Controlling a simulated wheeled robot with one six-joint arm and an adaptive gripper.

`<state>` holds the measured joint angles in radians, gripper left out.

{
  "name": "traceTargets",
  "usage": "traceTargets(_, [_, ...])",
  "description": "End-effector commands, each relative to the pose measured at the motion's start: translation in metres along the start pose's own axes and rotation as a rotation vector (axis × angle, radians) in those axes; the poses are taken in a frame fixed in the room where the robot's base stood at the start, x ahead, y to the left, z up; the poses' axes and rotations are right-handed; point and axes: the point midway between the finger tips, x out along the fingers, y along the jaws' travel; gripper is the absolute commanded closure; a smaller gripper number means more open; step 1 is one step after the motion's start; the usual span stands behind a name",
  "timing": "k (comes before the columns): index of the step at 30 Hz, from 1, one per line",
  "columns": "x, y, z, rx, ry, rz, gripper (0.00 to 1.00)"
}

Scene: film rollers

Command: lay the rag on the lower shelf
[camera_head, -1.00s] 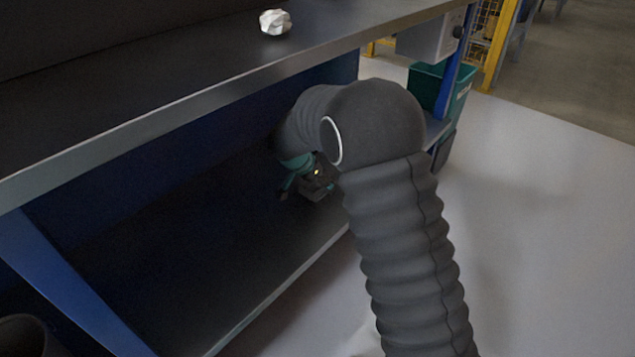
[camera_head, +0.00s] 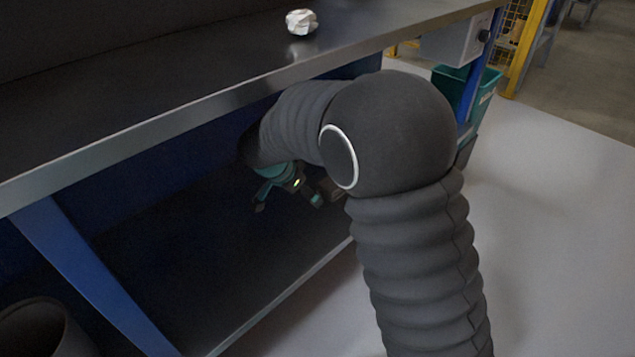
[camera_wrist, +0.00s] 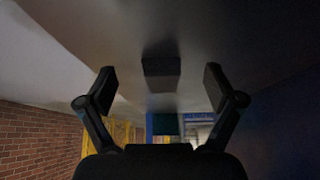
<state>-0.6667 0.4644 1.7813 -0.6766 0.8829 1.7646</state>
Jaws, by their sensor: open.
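My gripper (camera_head: 288,204) is open under the upper board, just above the lower shelf (camera_head: 190,260). In the wrist view its fingers stand wide apart with nothing between their tips. A small dark, flat-sided thing (camera_wrist: 161,68) lies beyond the fingertips on the grey surface, apart from the gripper. It looks like the folded rag, but I cannot be sure. In the head view a brownish thing (camera_head: 330,188) just right of the gripper is probably the same one, partly hidden by my arm.
A white crumpled piece (camera_head: 301,21) lies on the upper shelf (camera_head: 180,70), whose metal edge runs above my arm. A blue leg (camera_head: 90,275) stands at left, with a dark round container (camera_head: 40,330) beside it. A green bin (camera_head: 485,95) stands at right. Much of the lower shelf is clear.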

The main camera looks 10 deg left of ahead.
Motion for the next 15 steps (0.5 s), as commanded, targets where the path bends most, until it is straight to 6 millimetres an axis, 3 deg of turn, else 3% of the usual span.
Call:
traceTargets(6, [-0.011, 0.0, 0.017, 0.0, 0.0, -0.001, 0.08])
traceTargets(15, [-0.013, 0.003, 0.017, -0.001, -0.002, -0.001, 0.08])
